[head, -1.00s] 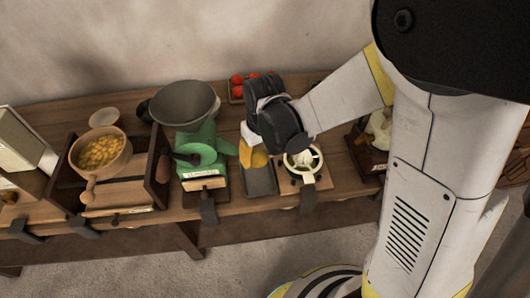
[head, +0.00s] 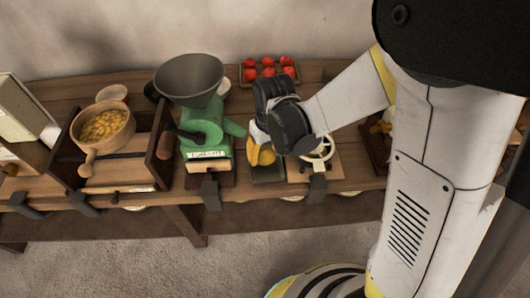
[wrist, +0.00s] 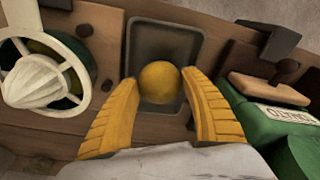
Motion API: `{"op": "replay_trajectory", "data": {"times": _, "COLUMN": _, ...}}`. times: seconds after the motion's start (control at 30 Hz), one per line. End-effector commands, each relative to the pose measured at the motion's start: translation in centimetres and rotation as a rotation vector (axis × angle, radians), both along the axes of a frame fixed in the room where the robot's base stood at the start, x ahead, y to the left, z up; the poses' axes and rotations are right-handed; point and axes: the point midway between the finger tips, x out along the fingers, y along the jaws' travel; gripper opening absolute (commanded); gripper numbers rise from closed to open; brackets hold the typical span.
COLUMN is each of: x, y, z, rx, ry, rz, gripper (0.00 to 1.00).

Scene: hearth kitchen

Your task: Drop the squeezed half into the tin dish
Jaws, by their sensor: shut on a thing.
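My gripper (wrist: 160,82) has yellow ribbed fingers shut on a round yellow squeezed half (wrist: 158,88), seen in the wrist view. The grey rectangular tin dish (wrist: 165,38) lies behind and beneath the half in that view, and the half appears over its inside. In the head view my gripper (head: 262,152) points down over the back part of the tin dish (head: 268,177), and the dark wrist hides part of it. How high the half hangs above the dish is hard to tell.
A white ribbed juicer (wrist: 42,82) stands beside the dish, right of it in the head view. A green grinder (head: 207,132) with a grey hopper stands close on its other side. A tray of red tomatoes (head: 268,70) is behind. A bowl of yellow pieces (head: 103,128) is far left.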

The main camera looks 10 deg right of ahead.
Motion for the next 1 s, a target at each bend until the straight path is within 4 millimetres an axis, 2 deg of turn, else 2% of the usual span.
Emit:
{"op": "replay_trajectory", "data": {"times": 0.27, "x": 0.01, "y": 0.01, "z": -0.17, "rx": 0.000, "ry": 0.000, "rz": 0.000, "gripper": 0.14}}
{"op": "replay_trajectory", "data": {"times": 0.3, "x": 0.01, "y": 0.01, "z": -0.17, "rx": 0.000, "ry": 0.000, "rz": 0.000, "gripper": 0.56}}
{"op": "replay_trajectory", "data": {"times": 0.37, "x": 0.01, "y": 0.01, "z": -0.17, "rx": 0.000, "ry": 0.000, "rz": 0.000, "gripper": 0.74}}
{"op": "replay_trajectory", "data": {"times": 0.4, "x": 0.01, "y": 0.01, "z": -0.17, "rx": 0.000, "ry": 0.000, "rz": 0.000, "gripper": 0.78}}
{"op": "replay_trajectory", "data": {"times": 1.0, "x": 0.01, "y": 0.00, "z": -0.06, "rx": 0.000, "ry": 0.000, "rz": 0.000, "gripper": 0.78}}
